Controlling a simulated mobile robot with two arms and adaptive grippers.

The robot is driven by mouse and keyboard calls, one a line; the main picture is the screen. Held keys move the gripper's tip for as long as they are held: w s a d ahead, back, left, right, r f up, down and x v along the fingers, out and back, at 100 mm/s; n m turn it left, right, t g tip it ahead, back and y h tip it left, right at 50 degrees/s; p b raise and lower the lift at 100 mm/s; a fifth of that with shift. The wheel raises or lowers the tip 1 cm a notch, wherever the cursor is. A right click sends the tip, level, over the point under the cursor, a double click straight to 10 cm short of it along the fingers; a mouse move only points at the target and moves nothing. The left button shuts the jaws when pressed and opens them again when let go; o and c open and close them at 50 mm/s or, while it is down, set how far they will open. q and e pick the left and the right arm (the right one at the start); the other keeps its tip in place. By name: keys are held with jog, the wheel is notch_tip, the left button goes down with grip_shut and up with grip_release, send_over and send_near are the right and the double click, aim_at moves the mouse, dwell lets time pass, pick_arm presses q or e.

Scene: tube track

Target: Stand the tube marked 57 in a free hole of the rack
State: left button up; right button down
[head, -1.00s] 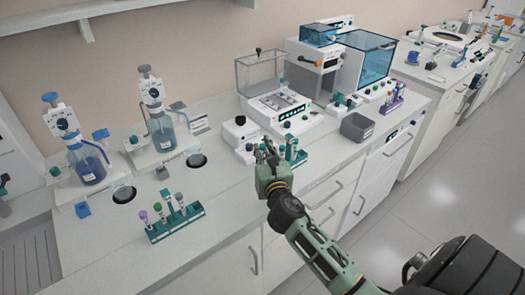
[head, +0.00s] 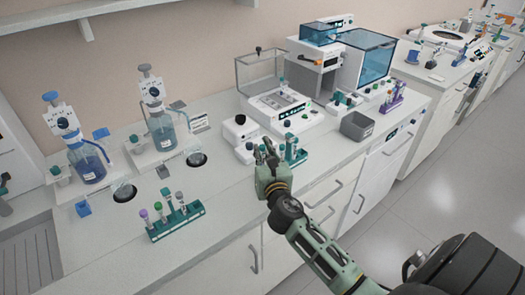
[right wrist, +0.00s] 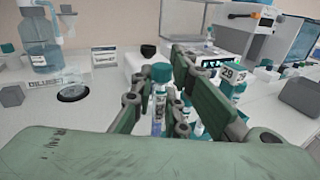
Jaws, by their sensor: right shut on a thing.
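My right gripper (head: 267,150) is over the bench's front part, just left of a green rack (head: 297,157) that holds several tubes. In the right wrist view its fingers (right wrist: 158,104) are shut on a teal-capped tube (right wrist: 160,74), which looks upright. I cannot read a number on this tube. A tube marked 29 (right wrist: 228,77) stands to its right. Another green rack (head: 177,222) stands at the front left of the bench and holds several tubes with purple, green and grey caps. My left gripper is not in view.
Two bottles with dispensers (head: 86,160) (head: 161,130) stand at the back left. A balance (head: 283,105) is behind my right gripper. A grey bin (head: 357,126) and a purple rack (head: 392,103) are to the right. The bench between the two green racks is mostly clear.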

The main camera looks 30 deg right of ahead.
jog(key=shift+f, duration=0.15)
jog(key=shift+f+b, duration=0.4)
jog(key=shift+f, duration=0.05)
jog(key=shift+f, duration=0.3)
dwell(0.4)
jog(key=shift+f+b, duration=0.4)
jog(key=shift+b, duration=0.1)
jog(key=c, duration=1.6)
grip_release()
jog(key=shift+c, duration=0.2)
jog(key=v, duration=1.2)
jog(key=shift+c, duration=0.4)
